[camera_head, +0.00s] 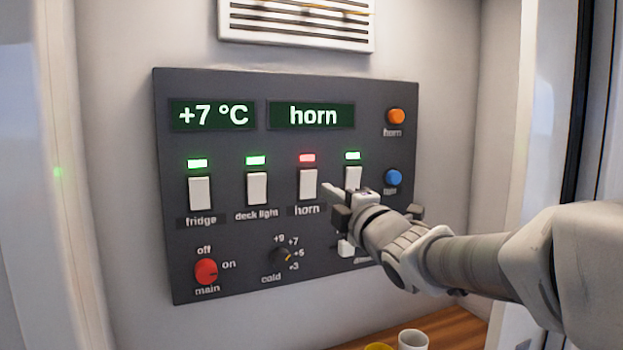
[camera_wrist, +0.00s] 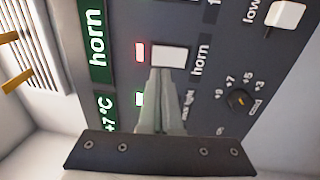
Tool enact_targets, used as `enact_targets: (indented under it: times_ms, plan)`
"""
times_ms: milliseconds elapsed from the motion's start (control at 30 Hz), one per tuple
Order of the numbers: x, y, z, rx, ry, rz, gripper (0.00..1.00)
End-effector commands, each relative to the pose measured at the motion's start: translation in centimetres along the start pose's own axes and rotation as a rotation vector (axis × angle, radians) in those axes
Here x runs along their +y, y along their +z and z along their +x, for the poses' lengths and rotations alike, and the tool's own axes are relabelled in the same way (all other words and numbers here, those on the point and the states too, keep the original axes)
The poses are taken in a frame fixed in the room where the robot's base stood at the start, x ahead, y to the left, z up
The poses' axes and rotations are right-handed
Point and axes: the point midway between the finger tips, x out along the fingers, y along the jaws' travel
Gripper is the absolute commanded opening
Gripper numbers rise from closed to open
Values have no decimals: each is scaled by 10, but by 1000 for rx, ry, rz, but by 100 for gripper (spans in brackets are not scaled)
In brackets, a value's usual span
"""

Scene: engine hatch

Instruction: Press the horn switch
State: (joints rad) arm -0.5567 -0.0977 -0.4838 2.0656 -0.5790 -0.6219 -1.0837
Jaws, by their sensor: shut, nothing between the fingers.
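The horn switch (camera_head: 308,184) is a white rocker on the dark grey panel, third in the row, with "horn" printed below it and a red lamp (camera_head: 307,157) lit above it. It also shows in the wrist view (camera_wrist: 171,56), with its red lamp beside it. My gripper (camera_head: 328,189) is shut and empty, its fingertips just right of the horn switch in the head view. In the wrist view the fingertips (camera_wrist: 160,74) are at the switch's near edge. I cannot tell whether they touch it. A green display (camera_head: 312,115) reads "horn".
The fridge switch (camera_head: 200,193) and deck light switch (camera_head: 257,188) have green lamps. An orange button (camera_head: 396,116), a blue button (camera_head: 393,177), a red main knob (camera_head: 206,271) and a cold dial (camera_head: 280,257) share the panel. A white cup (camera_head: 413,340) stands on the wooden surface below.

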Motion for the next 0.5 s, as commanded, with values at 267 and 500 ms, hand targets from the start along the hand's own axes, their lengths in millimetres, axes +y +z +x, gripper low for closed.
enact_targets:
  times_ms: [267,500]
  plan:
    - [1,0,43,0,-3,-1,0]
    - [0,0,64,1,-1,0,0]
